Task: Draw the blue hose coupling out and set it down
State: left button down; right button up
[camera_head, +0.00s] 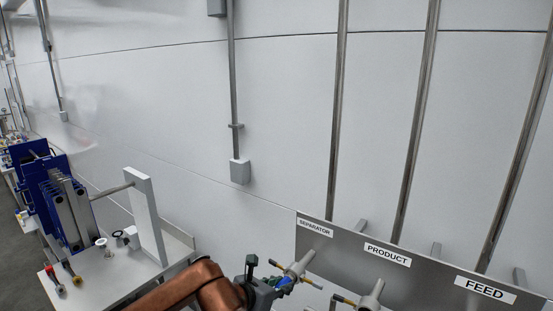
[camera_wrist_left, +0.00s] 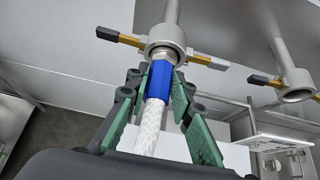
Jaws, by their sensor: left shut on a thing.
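The blue hose coupling (camera_wrist_left: 160,80) sits at the mouth of a grey round port (camera_wrist_left: 166,42) in the left wrist view, with a metal collar between them. A white braided hose (camera_wrist_left: 149,128) runs back from it. Two yellow levers with dark ends stand out sideways from the port. My left gripper (camera_wrist_left: 158,92) has its green fingers on both sides of the coupling and is shut on it. In the head view, my left gripper (camera_head: 272,283) is at the port (camera_head: 300,264) below the SEPARATOR label, with a little blue showing. My right gripper is out of view.
A grey panel (camera_head: 345,250) carries SEPARATOR, PRODUCT and FEED labels. The PRODUCT port (camera_head: 371,297) is close on the right. On the left, a bench (camera_head: 100,270) holds a blue plate unit (camera_head: 58,205), a white upright (camera_head: 146,215) and small fittings; part of its top is bare.

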pick_arm(q)
jog(key=shift+s+a, duration=0.1)
jog(key=shift+s, duration=0.1)
jog(key=shift+s+a+b, duration=0.25)
jog(key=shift+b, duration=0.15)
jog(key=shift+s+a+b, duration=0.65)
jog(key=shift+s+b, duration=0.25)
jog(key=shift+s+a+b, duration=0.65)
jog(key=shift+s+a, duration=0.2)
jog(key=shift+s, duration=0.35)
jog(key=shift+s+a+b, duration=0.6)
jog(key=shift+s+a, duration=0.25)
jog(key=shift+s, duration=0.3)
